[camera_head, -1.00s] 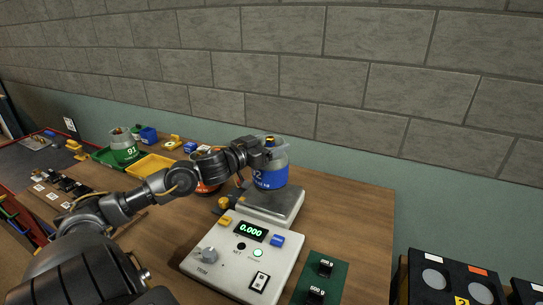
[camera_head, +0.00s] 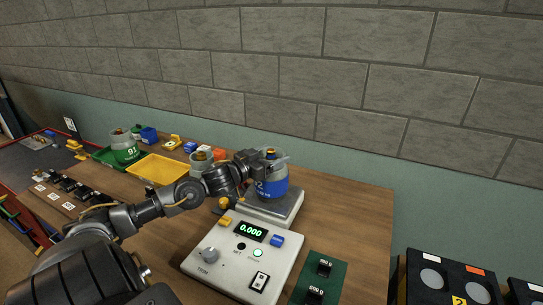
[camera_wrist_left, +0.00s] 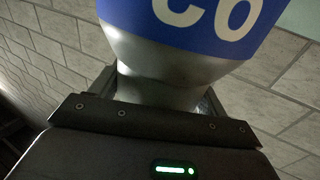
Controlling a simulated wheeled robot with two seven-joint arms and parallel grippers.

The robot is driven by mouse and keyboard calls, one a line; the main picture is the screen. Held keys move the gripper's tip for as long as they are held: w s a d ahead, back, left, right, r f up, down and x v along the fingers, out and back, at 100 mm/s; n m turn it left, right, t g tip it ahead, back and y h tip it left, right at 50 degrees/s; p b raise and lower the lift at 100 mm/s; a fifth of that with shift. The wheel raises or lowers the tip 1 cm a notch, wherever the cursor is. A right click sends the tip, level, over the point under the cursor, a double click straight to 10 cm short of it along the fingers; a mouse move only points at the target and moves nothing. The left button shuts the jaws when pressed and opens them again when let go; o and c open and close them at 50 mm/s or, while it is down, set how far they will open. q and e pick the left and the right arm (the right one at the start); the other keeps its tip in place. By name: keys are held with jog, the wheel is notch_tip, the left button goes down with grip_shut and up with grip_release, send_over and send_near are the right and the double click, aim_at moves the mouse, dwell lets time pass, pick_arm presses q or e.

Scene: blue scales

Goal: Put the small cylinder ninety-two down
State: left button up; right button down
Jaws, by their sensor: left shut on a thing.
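The small cylinder ninety-two (camera_head: 270,188) is grey with a blue label band and hangs upright over the scale's metal plate (camera_head: 288,208). My left gripper (camera_head: 266,160) is shut around its neck near the top. The scale's panel (camera_head: 245,262) shows a green 0.000. The cylinder's bottom is at or just above the plate; I cannot tell if they touch. My right gripper is out of view.
A green cylinder ninety-one (camera_head: 124,150) stands in a green tray at the left, beside a yellow tray (camera_head: 158,170). A green board with weights (camera_head: 322,275) lies right of the panel.

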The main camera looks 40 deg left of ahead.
pick_arm(q)
jog(key=o, duration=1.7)
jog(key=shift+f, duration=0.1)
jog(key=shift+c, duration=0.2)
jog(key=o, duration=0.4)
jog(key=shift+c, duration=0.2)
jog(key=shift+s, duration=0.1)
jog(key=shift+s, duration=0.25)
jog(key=s+a+b, duration=0.1)
jog(key=s, duration=1)
jog(key=shift+s, duration=0.2)
jog(key=shift+r, duration=0.2)
